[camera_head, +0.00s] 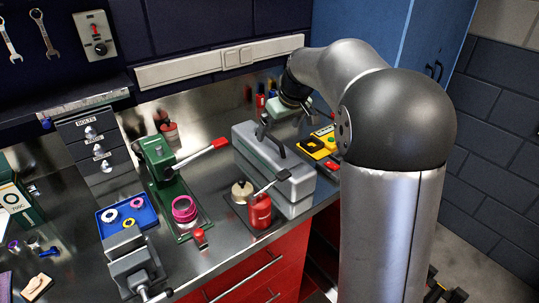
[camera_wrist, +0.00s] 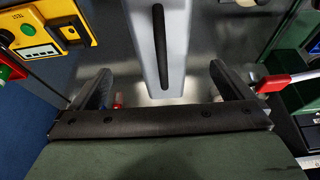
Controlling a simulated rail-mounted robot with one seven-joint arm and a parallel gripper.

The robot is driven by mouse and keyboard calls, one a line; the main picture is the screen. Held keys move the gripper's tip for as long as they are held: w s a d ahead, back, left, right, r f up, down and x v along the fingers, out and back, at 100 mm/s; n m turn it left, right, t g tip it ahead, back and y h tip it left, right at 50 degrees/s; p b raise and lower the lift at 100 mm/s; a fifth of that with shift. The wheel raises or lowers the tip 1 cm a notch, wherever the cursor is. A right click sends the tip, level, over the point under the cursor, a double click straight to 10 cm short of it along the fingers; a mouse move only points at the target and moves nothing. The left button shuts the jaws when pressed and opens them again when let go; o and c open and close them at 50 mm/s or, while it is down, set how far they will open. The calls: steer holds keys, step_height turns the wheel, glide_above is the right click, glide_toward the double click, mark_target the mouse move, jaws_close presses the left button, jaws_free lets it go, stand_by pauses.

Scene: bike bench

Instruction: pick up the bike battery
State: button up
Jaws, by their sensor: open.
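The bike battery appears to be the long grey box (camera_head: 272,163) with a black handle on top, standing on the metal bench; no label confirms it. In the wrist view its light grey top (camera_wrist: 140,40) and black handle (camera_wrist: 159,45) run up from the middle. My gripper (camera_wrist: 160,74) is open, its two fingers set wide apart. The battery's near end lies between the finger lines in that view, and I see no contact. In the head view my gripper (camera_head: 292,97) is above and behind the battery's far side, its fingers mostly hidden.
A yellow and black charger-like unit (camera_head: 319,146) is right of the battery. A red bottle (camera_head: 260,212) and a brass-coloured can (camera_head: 242,191) stand in front. A green press (camera_head: 158,163) with a red-tipped lever is left. A blue tray (camera_head: 108,222) and vise (camera_head: 132,262) are farther left.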

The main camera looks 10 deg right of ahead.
mark_target(274, 138)
steer(key=p+x, duration=0.1)
steer(key=x, duration=0.7)
steer(key=shift+w+a+f+p, duration=0.2)
steer(key=shift+w+a+p, duration=0.05)
steer(key=shift+w+p, duration=0.05)
steer(key=c, duration=1.7)
steer(key=shift+w+r, duration=0.15)
steer(key=shift+r, duration=0.15)
steer(key=c, duration=0.3)
steer(key=shift+r, duration=0.1)
